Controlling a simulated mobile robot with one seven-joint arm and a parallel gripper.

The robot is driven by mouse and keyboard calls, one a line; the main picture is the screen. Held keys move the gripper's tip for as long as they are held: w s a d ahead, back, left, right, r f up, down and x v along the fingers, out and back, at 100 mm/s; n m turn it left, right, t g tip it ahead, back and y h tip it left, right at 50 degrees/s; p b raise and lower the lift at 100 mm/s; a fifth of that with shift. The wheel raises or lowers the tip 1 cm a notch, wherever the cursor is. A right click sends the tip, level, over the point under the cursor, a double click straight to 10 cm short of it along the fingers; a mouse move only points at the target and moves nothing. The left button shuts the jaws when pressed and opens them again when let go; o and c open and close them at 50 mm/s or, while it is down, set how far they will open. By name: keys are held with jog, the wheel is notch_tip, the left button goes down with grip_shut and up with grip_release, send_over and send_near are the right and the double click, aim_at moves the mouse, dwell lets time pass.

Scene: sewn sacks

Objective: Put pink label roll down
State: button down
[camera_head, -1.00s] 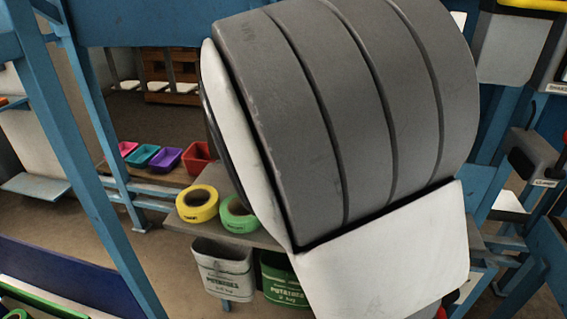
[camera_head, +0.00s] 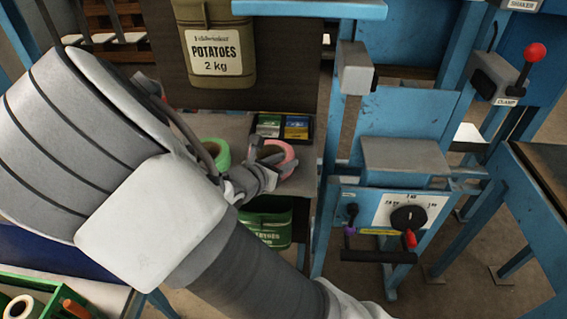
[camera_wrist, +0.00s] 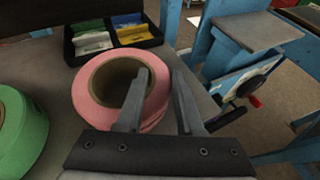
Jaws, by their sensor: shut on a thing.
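The pink label roll (camera_head: 282,158) is at my gripper (camera_head: 262,172) above or on a grey shelf (camera_head: 228,128). In the wrist view the pink roll (camera_wrist: 92,108) lies flat, its hollow core facing up. My gripper (camera_wrist: 160,85) has one finger inside the core and the other outside the rim, shut on the roll's wall. Whether the roll's underside touches the shelf I cannot tell. My arm hides part of the shelf in the head view.
A green label roll (camera_head: 216,152) stands left of the pink one. A black tray (camera_head: 283,128) with coloured cards lies behind it. A potato sack (camera_head: 219,45) hangs above. A blue machine (camera_head: 395,200) stands right of the shelf.

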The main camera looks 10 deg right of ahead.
jog(key=c, duration=0.5)
grip_release()
